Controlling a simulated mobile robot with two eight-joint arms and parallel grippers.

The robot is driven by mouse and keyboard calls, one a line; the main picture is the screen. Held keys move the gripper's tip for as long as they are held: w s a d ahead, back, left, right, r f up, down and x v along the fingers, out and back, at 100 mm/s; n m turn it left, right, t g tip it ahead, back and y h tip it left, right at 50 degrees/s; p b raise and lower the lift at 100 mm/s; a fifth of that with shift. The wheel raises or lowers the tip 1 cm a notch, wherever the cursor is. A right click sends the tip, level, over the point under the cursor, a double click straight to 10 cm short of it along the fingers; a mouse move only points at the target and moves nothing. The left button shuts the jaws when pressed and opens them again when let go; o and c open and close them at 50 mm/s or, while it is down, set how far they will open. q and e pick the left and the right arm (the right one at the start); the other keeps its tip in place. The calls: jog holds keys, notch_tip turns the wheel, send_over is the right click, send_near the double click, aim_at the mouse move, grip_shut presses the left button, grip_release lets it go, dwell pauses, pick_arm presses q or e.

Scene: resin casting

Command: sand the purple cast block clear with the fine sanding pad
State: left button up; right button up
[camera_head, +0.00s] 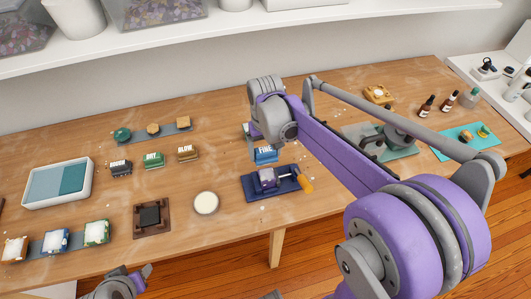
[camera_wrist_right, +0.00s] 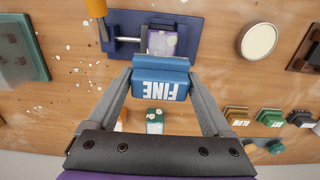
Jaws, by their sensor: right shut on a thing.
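The purple cast block (camera_head: 268,178) sits in a clamp on a dark blue base (camera_head: 252,192) with an orange handle (camera_head: 305,183). In the right wrist view the block (camera_wrist_right: 161,42) shows pale specks on its top. My right gripper (camera_wrist_right: 160,88) is shut on the blue fine sanding pad (camera_wrist_right: 160,90), lettered FINE. In the head view the pad (camera_head: 265,155) is just behind the clamp; whether it touches the block is unclear. My left gripper (camera_head: 128,281) is at the bottom left, away from these; its jaw state is unclear.
Small lettered blocks (camera_head: 153,160) stand left of the clamp. A round cream disc (camera_head: 206,203) and a dark brown mould (camera_head: 152,217) lie front left. A grey-green mat (camera_head: 400,150) and dropper bottles (camera_head: 427,105) are to the right. A shelf (camera_head: 200,33) runs behind.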

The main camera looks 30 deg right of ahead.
aim_at(268, 179)
notch_tip(268, 179, up, 2)
jog(key=shift+r+p, duration=0.2)
jog(key=shift+p, duration=0.25)
pick_arm(q)
jog(key=shift+w+r, duration=0.4)
jog(key=shift+r, duration=0.45)
pick_arm(e)
jog(key=shift+w+f, duration=0.1)
pick_arm(q)
jog(key=shift+s+f, duration=0.15)
pick_arm(e)
jog(key=shift+f, duration=0.1)
jog(key=shift+f+b, duration=1.7)
jog(key=shift+f, duration=1)
pick_arm(q)
jog(key=f, duration=0.1)
jog(key=s+f, duration=0.1)
jog(key=f, duration=0.2)
jog(key=shift+s+f, duration=0.25)
jog(key=shift+f, duration=0.1)
pick_arm(e)
jog(key=shift+f, duration=0.35)
pick_arm(q)
jog(key=shift+s+f+b, duration=0.15)
jog(key=shift+f+b, duration=0.6)
jog(key=shift+b, duration=0.1)
pick_arm(e)
jog(key=shift+f, duration=1)
